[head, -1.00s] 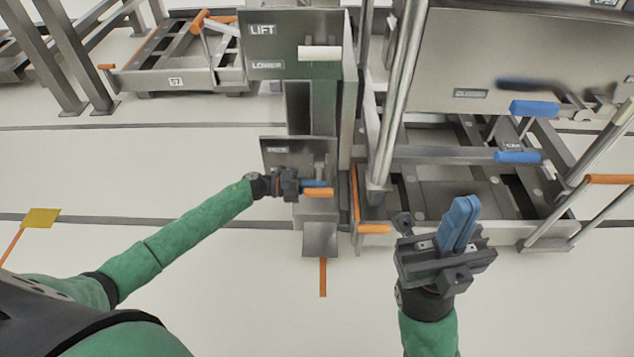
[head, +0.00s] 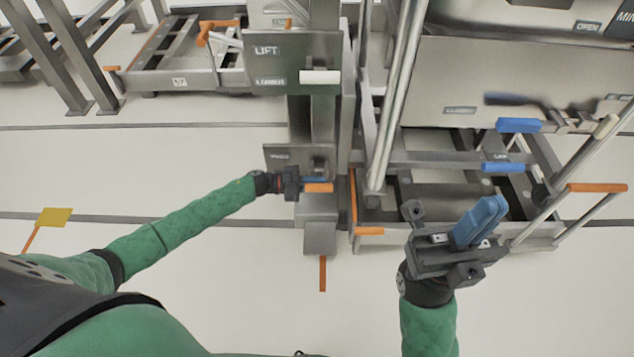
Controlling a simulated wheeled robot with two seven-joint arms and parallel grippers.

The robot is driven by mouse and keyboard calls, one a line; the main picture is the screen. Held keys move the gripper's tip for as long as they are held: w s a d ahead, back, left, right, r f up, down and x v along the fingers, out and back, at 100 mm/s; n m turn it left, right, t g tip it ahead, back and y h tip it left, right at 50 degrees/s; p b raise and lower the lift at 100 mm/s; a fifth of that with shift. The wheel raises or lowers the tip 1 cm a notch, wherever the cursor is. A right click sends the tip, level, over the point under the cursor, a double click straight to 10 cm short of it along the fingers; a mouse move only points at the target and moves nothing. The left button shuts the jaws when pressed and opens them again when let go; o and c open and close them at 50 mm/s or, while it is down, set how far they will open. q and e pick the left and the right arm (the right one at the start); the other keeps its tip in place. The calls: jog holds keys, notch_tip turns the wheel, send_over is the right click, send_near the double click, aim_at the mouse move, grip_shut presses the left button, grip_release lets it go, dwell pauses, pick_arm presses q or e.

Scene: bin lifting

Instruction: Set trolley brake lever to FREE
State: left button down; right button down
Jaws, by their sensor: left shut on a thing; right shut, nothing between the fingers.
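My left gripper (head: 300,183) is shut on the lever with an orange handle (head: 318,188), below a small grey panel (head: 280,157) on the lift post. The panel's label is too small to read, and the gripper hides part of the lever. My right gripper (head: 482,222) is shut and empty, with its blue fingers together, in front of the right-hand trolley (head: 385,241). This trolley stands under the grey bin (head: 430,80). A blue handle (head: 502,167) with a small label is at the trolley; I cannot tell which lever is its brake.
A panel marked LIFT and LOWER (head: 265,67) with a white handle (head: 319,77) is above my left gripper. An orange push bar (head: 597,187) sticks out at right. Trolley 57 (head: 165,84) stands at back left.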

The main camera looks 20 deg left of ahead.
pick_arm(q)
jog(key=shift+d+r, duration=0.15)
jog(key=shift+r, duration=0.35)
jog(key=c, duration=1.3)
grip_release()
jog(key=shift+s+r, duration=0.1)
jog(key=shift+r, duration=0.1)
jog(key=shift+f, duration=0.2)
jog(key=p+v, duration=0.1)
jog(key=v, duration=0.7)
